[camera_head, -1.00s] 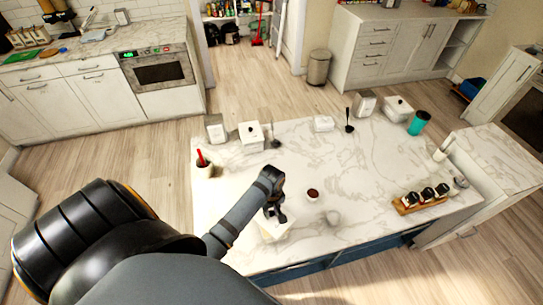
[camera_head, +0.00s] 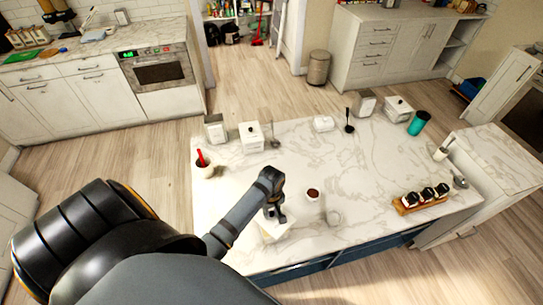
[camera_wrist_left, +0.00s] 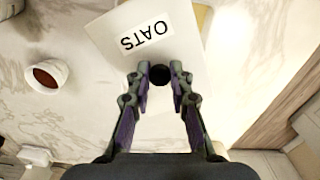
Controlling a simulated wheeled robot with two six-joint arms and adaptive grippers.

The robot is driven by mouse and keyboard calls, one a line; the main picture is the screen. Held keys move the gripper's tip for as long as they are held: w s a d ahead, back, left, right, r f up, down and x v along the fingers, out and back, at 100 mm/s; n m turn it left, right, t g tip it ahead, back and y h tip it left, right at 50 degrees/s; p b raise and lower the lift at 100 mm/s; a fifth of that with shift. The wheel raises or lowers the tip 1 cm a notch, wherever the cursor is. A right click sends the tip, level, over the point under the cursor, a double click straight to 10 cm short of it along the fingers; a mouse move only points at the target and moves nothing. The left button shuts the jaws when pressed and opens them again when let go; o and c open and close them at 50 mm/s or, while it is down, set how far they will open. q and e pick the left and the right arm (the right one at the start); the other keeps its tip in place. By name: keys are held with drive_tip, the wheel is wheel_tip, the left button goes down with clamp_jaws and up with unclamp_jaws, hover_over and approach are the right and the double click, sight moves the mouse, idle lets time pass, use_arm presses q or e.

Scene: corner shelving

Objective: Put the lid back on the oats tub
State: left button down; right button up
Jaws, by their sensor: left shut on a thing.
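The white oats tub (camera_head: 274,230) stands near the front edge of the marble island, below my left gripper (camera_head: 275,212). In the left wrist view its label reads OATS (camera_wrist_left: 146,36), upside down. The fingers of my left gripper (camera_wrist_left: 160,78) are closed in around a round black knob (camera_wrist_left: 160,73), which stands against a white surface beside the label. The lid's edges are hard to make out, and I cannot tell whether it touches the tub. My right gripper is not in view.
A small white bowl of dark red contents (camera_head: 313,194) and a clear glass (camera_head: 333,217) are right of the tub. A cup with a red utensil (camera_head: 202,160) and a white canister (camera_head: 251,137) stand further back. A wooden tray of jars (camera_head: 420,200) is far right.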

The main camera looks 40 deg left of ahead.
use_arm(q)
drive_tip(key=c, duration=0.6)
unclamp_jaws()
drive_tip(key=shift+c, duration=0.2)
drive_tip(key=shift+r, duration=3.55)
drive_tip(key=shift+c, duration=0.3)
clamp_jaws()
